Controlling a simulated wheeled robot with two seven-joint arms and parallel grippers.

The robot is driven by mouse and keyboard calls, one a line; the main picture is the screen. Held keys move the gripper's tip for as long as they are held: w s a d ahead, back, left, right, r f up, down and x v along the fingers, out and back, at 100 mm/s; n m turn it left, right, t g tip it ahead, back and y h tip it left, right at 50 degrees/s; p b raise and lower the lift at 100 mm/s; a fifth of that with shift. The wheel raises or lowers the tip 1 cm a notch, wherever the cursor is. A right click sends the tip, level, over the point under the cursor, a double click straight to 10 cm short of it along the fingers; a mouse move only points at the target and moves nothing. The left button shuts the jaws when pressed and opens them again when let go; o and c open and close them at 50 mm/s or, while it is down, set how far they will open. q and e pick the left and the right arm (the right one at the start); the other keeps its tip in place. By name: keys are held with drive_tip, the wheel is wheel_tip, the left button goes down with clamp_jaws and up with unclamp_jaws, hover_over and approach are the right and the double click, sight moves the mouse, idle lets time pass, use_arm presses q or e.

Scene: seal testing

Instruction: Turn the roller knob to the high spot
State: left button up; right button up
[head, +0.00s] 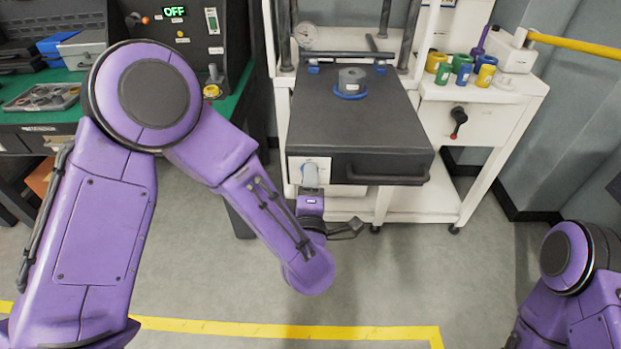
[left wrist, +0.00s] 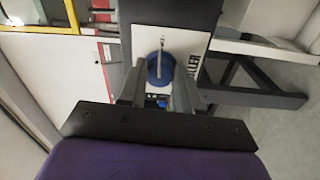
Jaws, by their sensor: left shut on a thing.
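The roller knob (left wrist: 158,70) is round and blue with a thin grey pointer. It sits on a white plate (left wrist: 172,42) in the left wrist view. My right gripper is outside the frame; only part of that arm shows.
A grey cylinder on a blue ring (head: 351,82) stands on the box. The box has a front handle (head: 388,175). Coloured cups (head: 462,70) stand on the white cart at right. A green bench (head: 45,108) with trays is at left. The floor in front is clear.

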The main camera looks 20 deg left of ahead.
use_arm(q)
drive_tip(key=shift+m, duration=0.6)
drive_tip(key=o, duration=1)
drive_tip(key=shift+o, duration=0.2)
drive_tip(key=b+v, duration=0.1)
drive_tip(key=v, duration=0.9)
drive_tip(key=shift+s, duration=0.25)
drive_tip(key=shift+d+f, duration=0.1)
